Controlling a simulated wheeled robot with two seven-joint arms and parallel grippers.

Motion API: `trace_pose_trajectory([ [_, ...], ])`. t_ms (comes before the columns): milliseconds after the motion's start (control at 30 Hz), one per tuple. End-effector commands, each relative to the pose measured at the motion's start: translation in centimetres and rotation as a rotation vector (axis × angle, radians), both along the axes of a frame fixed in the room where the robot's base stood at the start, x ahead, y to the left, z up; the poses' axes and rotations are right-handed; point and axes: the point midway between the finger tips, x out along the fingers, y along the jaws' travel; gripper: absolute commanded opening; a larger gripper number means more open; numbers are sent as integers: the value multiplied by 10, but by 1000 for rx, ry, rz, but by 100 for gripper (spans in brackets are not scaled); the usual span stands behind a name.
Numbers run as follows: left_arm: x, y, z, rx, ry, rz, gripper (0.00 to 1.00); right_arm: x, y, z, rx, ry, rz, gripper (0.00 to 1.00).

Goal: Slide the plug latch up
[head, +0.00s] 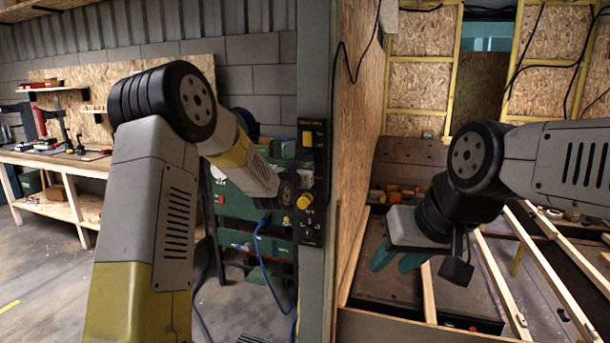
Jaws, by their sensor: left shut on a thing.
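A dark control panel (313,165) with yellow parts is fixed to the grey post in the middle of the head view. My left gripper (288,190) reaches its left side and is shut on the plug latch there. The fingertips and most of the latch are hidden by the gripper and too small to make out. A yellow knob (304,201) sits just beside the gripper, and a yellow part (307,138) is higher on the panel. My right gripper (396,262) has teal fingers spread apart, points down and is empty, well away from the panel.
The grey post (318,280) and chipboard wall (358,140) stand between my two arms. Green equipment (265,215) with a blue cable is behind my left arm. Wooden beams (495,280) lie below my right arm. A workbench (60,158) stands at far left.

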Motion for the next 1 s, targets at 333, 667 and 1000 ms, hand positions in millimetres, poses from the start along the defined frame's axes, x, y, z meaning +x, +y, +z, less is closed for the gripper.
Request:
trace_pose_trajectory([
  [333, 0, 0, 8, -2, -6, 0, 32, 0, 0, 0, 0, 0, 0, 36],
  [667, 0, 0, 6, -1, -2, 0, 42, 0, 0, 0, 0, 0, 0, 36],
  [1000, -40, 13, 6, -1, -2, 1, 42, 0, 0, 0, 0, 0, 0, 36],
])
